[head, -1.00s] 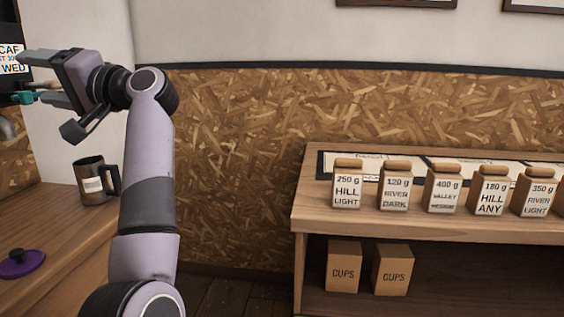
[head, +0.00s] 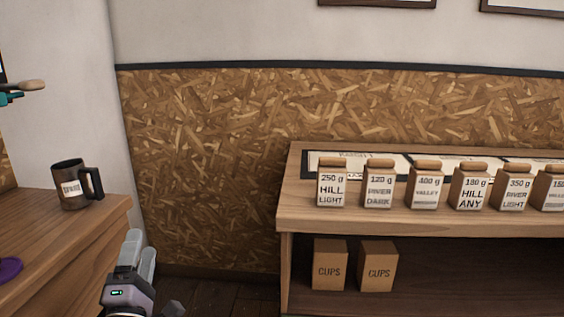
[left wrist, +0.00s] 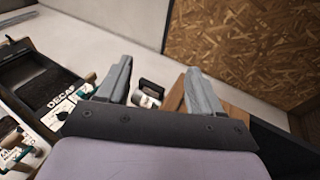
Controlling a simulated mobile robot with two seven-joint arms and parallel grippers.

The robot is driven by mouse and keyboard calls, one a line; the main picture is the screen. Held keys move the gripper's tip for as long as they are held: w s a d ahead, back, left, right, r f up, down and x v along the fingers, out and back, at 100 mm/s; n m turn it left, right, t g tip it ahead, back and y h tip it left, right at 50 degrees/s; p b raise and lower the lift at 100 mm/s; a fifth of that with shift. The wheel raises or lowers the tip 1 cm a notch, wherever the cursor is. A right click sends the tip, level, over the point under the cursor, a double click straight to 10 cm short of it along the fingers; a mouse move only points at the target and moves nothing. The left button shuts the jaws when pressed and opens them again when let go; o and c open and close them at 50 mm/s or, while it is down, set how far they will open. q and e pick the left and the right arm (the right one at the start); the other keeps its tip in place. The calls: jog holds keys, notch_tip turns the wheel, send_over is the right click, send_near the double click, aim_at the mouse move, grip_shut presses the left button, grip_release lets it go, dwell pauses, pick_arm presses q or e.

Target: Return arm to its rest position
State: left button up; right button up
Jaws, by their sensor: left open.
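My left gripper (head: 136,252) is low in the head view, in front of the gap between the left counter and the shelf. In the left wrist view its two grey fingers (left wrist: 160,88) stand apart, with nothing held between them. A dark mug (left wrist: 150,92) shows between and beyond the fingers there. My right gripper is in neither view.
The dark mug (head: 74,186) stands on the wooden counter (head: 60,235) at left, beside a purple lid (head: 8,270). A wooden shelf (head: 400,218) at right carries several labelled bags (head: 331,187), with two CUPS boxes (head: 329,265) below. Dark floor lies between.

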pick_arm(q)
jog(key=s+d+f+m+g+h, duration=0.35)
jog(key=s+f+m+g, duration=0.25)
jog(key=s+f+m, duration=0.7)
jog(key=s+d+f+m+g+h, duration=0.2)
jog(key=s+d+f+m+g, duration=0.2)
jog(key=s+f+m+g, duration=0.8)
notch_tip(320, 180, up, 10)
jog(key=a+n+t+p, duration=0.1)
jog(key=t+p, duration=0.4)
jog(key=p, duration=1)
jog(key=shift+s+f+n, duration=0.15)
jog(key=shift+s+n, duration=0.2)
jog(key=shift+n, duration=0.45)
